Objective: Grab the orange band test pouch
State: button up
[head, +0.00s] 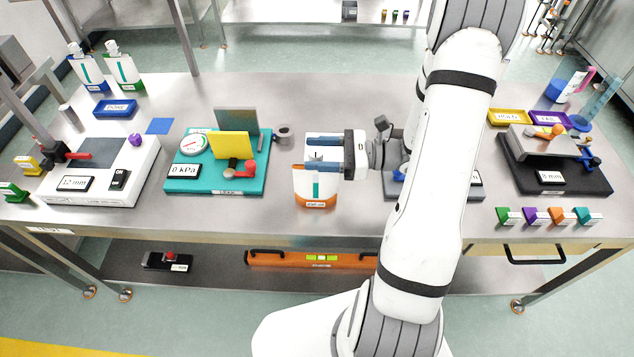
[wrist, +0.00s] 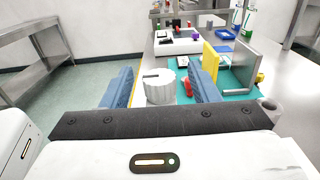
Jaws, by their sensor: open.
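The orange band test pouch (head: 316,188) stands on the table near its front edge, white with an orange band and a teal stripe. Its upper part shows in the wrist view as a white, ribbed shape (wrist: 160,87) between the two blue fingers. My gripper (head: 309,154) is open and reaches in from the right, with its fingers on either side of the pouch's top. It also shows in the wrist view (wrist: 160,80). A gap shows between the pouch and each finger there, so I see no grip. The pouch's lower part is hidden in the wrist view.
A teal pressure fixture (head: 193,178) with a yellow plate stands just left of the pouch. A white device (head: 140,175) is farther left. Two pouches with blue and green bands (head: 124,70) stand at the back left. My arm covers part of a grey device (head: 470,192).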

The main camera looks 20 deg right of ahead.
jog(key=shift+a, duration=0.35)
jog(key=shift+c, duration=0.2)
grip_shut()
